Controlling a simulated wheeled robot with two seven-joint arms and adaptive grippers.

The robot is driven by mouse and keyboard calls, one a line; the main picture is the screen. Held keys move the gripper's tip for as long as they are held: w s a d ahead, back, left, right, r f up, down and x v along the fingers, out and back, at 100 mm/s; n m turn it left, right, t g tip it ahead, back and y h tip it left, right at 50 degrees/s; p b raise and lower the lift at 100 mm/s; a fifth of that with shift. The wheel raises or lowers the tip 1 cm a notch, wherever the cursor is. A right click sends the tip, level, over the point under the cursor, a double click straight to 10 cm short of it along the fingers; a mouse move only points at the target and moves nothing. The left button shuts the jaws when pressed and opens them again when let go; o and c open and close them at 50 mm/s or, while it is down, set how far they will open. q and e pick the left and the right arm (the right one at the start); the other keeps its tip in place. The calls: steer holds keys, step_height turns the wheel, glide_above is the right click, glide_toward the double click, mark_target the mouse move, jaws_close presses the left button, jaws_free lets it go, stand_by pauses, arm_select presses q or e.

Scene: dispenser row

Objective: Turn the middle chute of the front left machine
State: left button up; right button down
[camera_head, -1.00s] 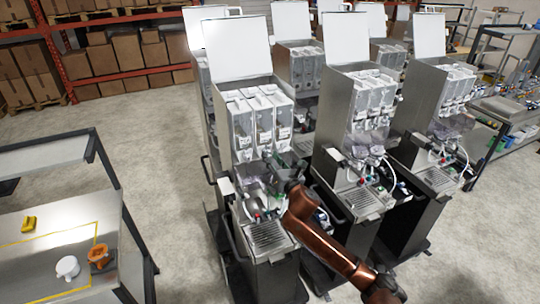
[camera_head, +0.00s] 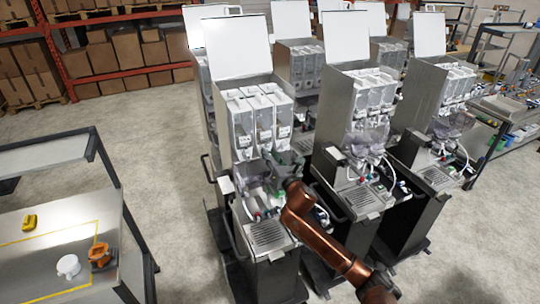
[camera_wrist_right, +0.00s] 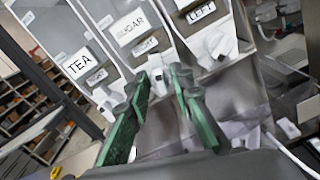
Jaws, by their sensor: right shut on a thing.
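The front left machine (camera_head: 232,110) is a tall steel dispenser with a raised white lid and three canisters side by side. In the right wrist view the canisters are labelled TEA (camera_wrist_right: 77,64), SUGAR (camera_wrist_right: 131,27) and LEFT (camera_wrist_right: 201,12), each with a white chute below. My right gripper (camera_head: 280,163) is at the front of this machine, below the canisters. Its green-padded fingers (camera_wrist_right: 163,88) are shut on the middle chute (camera_wrist_right: 157,78), under the SUGAR canister. The fingers partly hide the chute, so its exact turn is hard to tell. My left gripper is out of view.
Similar machines stand close to the right (camera_head: 340,110) and behind. A table (camera_head: 40,270) at the left holds a white item (camera_head: 68,266), an orange item (camera_head: 99,255) and a yellow item (camera_head: 29,222). The floor (camera_head: 150,160) between table and machines is clear.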

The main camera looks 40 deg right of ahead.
steer(key=m+p, duration=0.2)
steer(key=m, duration=0.2)
steer(key=shift+d+f+m+p, duration=0.15)
steer(key=shift+m+p, duration=1.2)
steer(key=shift+m, duration=2.8)
steer(key=shift+a+f+m+p, duration=0.15)
steer(key=shift+m+p, duration=1.2)
steer(key=shift+m, duration=2.8)
steer(key=shift+d+f, duration=0.1)
steer(key=shift+d, duration=0.05)
steer(key=c, duration=2)
jaws_free()
steer(key=shift+c, duration=0.2)
steer(key=shift+s, duration=0.1)
